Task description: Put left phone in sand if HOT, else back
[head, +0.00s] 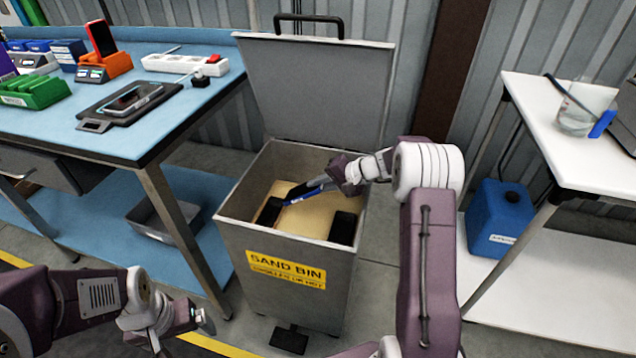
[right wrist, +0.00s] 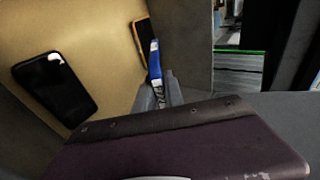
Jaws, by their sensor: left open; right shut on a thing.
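My right gripper (head: 335,180) is inside the open sand bin (head: 240,250), shut on a slim blue phone (head: 308,192) seen nearly edge-on. It also shows between the fingers in the right wrist view (right wrist: 156,62). The phone is tilted above the sand (head: 300,220); I cannot tell if it touches. A black phone (head: 343,228) lies at right. My left gripper (head: 204,321) is open and empty, low in front of the blue table.
On the blue table (head: 190,115) are a phone on a dark pad (head: 132,99), a red phone in an orange stand (head: 102,38), and a white power strip (head: 185,64). The bin lid (head: 320,85) stands open. A white table (head: 530,120) is at right, with a blue jug (head: 498,218) below.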

